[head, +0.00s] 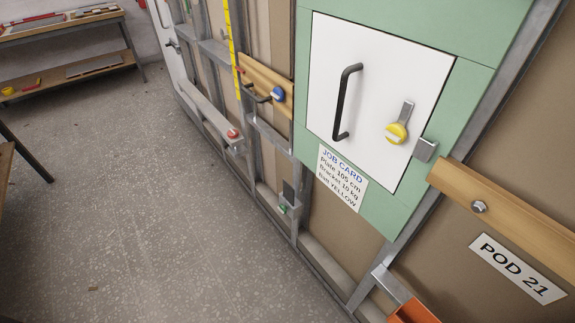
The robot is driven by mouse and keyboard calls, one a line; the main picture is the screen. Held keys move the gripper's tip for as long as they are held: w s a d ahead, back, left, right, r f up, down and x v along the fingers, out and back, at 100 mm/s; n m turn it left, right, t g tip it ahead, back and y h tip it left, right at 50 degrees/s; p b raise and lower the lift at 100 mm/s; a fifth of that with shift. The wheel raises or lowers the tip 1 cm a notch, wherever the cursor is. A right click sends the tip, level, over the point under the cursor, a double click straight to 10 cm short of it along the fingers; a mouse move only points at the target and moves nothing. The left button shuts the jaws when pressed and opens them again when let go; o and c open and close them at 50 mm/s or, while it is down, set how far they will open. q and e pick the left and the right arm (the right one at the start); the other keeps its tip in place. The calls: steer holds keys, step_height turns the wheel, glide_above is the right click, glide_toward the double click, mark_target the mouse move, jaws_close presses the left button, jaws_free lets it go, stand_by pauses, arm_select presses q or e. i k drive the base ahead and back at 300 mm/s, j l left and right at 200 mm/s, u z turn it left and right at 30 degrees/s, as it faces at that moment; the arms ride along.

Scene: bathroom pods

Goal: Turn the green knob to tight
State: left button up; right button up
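A small green knob (283,209) sits low in the wall framing, just below a dark box (289,190) and left of the job card. It is small and partly in shadow, so I cannot tell which way it is turned or read any mark on it. Neither of my grippers is in view.
A white door panel (365,90) has a black handle (344,103) and a yellow knob (396,133). A blue knob (278,94) and a red knob (233,134) are farther left. A wooden rail (510,215) crosses the right. The grey floor (150,210) is largely clear.

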mark_target(283, 210)
steer(key=i+z, duration=0.2)
steer(key=z, duration=0.15)
steer(key=i+j+z, duration=0.2)
steer(key=z, duration=0.15)
steer(key=i+j+z, duration=0.15)
steer(key=z, duration=0.2)
steer(key=i+j, duration=0.05)
